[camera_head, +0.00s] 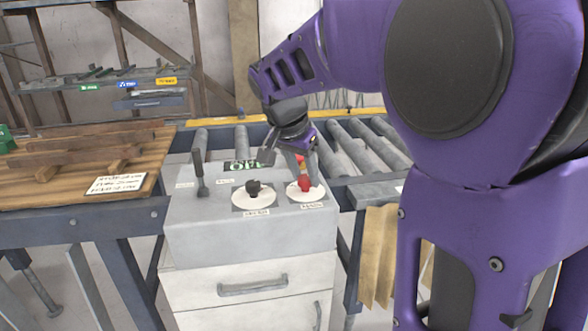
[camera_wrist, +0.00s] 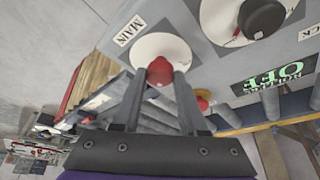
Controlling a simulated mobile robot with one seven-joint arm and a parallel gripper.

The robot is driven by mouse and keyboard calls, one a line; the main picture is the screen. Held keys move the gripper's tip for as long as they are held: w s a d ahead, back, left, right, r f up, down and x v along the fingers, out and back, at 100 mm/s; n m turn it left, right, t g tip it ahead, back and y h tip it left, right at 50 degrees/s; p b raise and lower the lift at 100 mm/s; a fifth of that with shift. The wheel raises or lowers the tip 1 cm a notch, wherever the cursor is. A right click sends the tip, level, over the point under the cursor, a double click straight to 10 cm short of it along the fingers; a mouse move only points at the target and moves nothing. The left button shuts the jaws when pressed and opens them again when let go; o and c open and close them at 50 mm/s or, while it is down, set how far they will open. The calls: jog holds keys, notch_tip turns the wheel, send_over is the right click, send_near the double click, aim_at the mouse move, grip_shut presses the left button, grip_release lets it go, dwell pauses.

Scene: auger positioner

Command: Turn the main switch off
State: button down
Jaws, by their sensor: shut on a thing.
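The main switch is a red knob (camera_head: 305,184) on a white disc at the right of the grey control box (camera_head: 200,235). In the wrist view, the red knob (camera_wrist: 160,73) sits between my two finger tips, beside the label MAIN (camera_wrist: 131,31). My gripper (camera_head: 302,178) comes down from above and is shut on this knob. The fingers (camera_wrist: 159,80) hide part of its sides, and its exact turn angle is hard to read. A dark display (camera_wrist: 273,75) on the box shows green letters reading OFF; it also shows in the head view (camera_head: 240,166).
A black knob (camera_head: 253,187) on another white disc stands just left of the red one. A black lever (camera_head: 201,178) rises at the box's left. A red and yellow button (camera_wrist: 203,101) lies behind the red knob. A roller conveyor (camera_head: 365,145) runs behind; a wooden bench (camera_head: 130,160) stands left.

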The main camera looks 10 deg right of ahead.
jog(key=shift+c, duration=2.3)
grip_release()
jog(key=p+v, duration=0.3)
jog(key=v, duration=1.4)
jog(key=shift+s+r, duration=0.15)
jog(key=shift+s, duration=0.05)
jog(key=shift+w+a, duration=0.1)
jog(key=shift+a, duration=0.05)
